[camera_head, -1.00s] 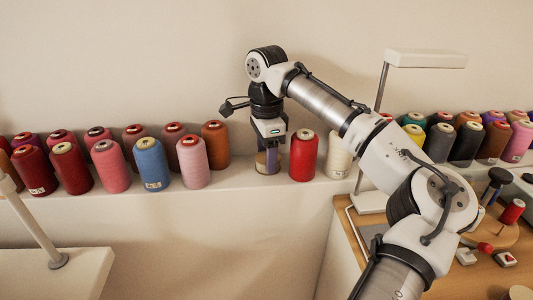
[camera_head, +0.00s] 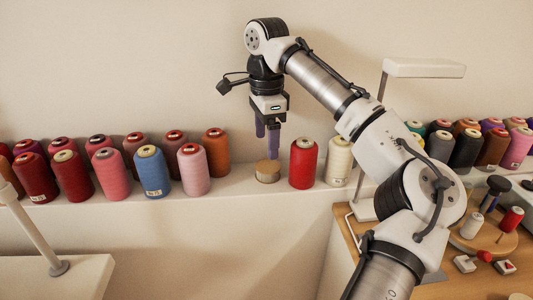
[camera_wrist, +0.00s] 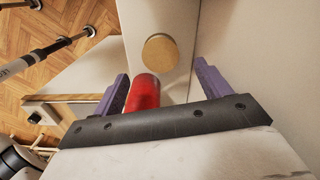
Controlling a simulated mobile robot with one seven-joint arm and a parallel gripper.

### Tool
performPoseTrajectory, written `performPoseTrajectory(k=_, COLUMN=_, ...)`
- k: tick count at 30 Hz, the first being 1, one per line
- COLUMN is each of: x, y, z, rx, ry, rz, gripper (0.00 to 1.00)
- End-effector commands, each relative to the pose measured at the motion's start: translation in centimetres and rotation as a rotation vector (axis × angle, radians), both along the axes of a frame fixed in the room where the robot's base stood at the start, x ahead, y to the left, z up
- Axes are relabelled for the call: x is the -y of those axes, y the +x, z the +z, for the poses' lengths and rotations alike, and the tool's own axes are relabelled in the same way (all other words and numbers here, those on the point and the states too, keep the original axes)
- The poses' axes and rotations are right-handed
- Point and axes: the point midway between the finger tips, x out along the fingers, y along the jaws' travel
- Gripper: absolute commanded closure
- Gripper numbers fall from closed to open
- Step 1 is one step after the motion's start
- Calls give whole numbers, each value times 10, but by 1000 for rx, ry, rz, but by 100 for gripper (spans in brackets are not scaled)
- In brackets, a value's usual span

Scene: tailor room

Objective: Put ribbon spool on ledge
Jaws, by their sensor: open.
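The ribbon spool (camera_head: 267,171) is a short tan cylinder standing upright on the white ledge (camera_head: 235,184), between a pink thread cone and a red one. It also shows in the wrist view (camera_wrist: 160,53) as a round tan top. My gripper (camera_head: 267,145) is above the spool, fingers pointing down, open and empty, with a gap between the fingertips and the spool. In the wrist view its two purple fingers (camera_wrist: 160,85) are spread wide apart.
A red cone (camera_head: 303,163) stands close to the right of the spool, with a cream cone (camera_head: 339,161) beyond it. A pink cone (camera_head: 193,169) and several others line the ledge to the left. A lamp (camera_head: 424,68) and wooden table (camera_head: 440,262) are at the right.

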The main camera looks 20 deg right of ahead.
Motion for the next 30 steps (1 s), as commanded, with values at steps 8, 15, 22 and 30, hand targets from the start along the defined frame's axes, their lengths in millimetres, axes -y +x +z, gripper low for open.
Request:
performPoseTrajectory(k=8, x=0, y=0, z=47, rx=-1, ry=-2, rz=-1, gripper=24)
performPoseTrajectory(k=15, x=0, y=0, z=53, rx=-1, ry=-1, rz=1, gripper=24)
performPoseTrajectory(k=22, x=0, y=0, z=53, rx=-1, ry=0, rz=0, gripper=24)
performPoseTrajectory(k=30, x=0, y=0, z=65, rx=0, ry=-1, rz=0, gripper=24)
